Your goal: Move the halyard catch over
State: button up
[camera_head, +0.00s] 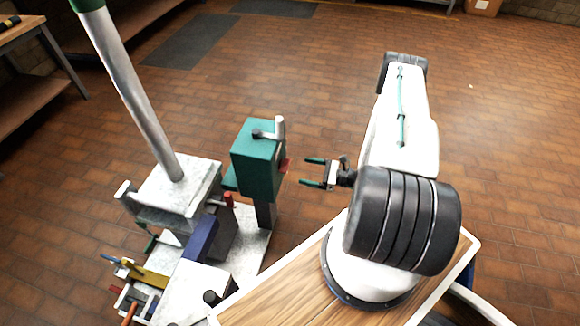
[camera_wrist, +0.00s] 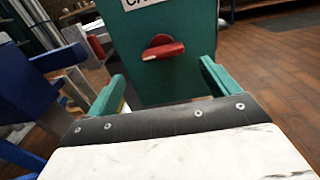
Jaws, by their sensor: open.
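A green box (camera_head: 258,160) stands on a short dark post left of my gripper. In the wrist view, the green box (camera_wrist: 150,85) fills the upper middle. A red lever (camera_wrist: 163,51) on a round red hub lies nearly level on its face; a white label above is cut off after "CA". I take this lever to be the catch. The lever's edge (camera_head: 285,165) also shows in the head view. My gripper (camera_head: 306,172) is open and empty, facing the lever from a short distance. In the wrist view its green fingertips (camera_wrist: 162,75) stand apart, either side of the lever and below it.
A metal mast (camera_head: 135,90) rises from a grey block (camera_head: 185,190) at left. A blue block (camera_head: 200,237), a red-topped pin (camera_head: 228,199) and several coloured levers crowd the metal base. A grey pin (camera_head: 279,128) sits atop the green box. Brick floor beyond is open.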

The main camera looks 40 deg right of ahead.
aim_at(284, 166)
jog(key=x, duration=0.7)
jog(key=shift+w, duration=0.45)
jog(key=shift+r, duration=0.1)
jog(key=c, duration=1)
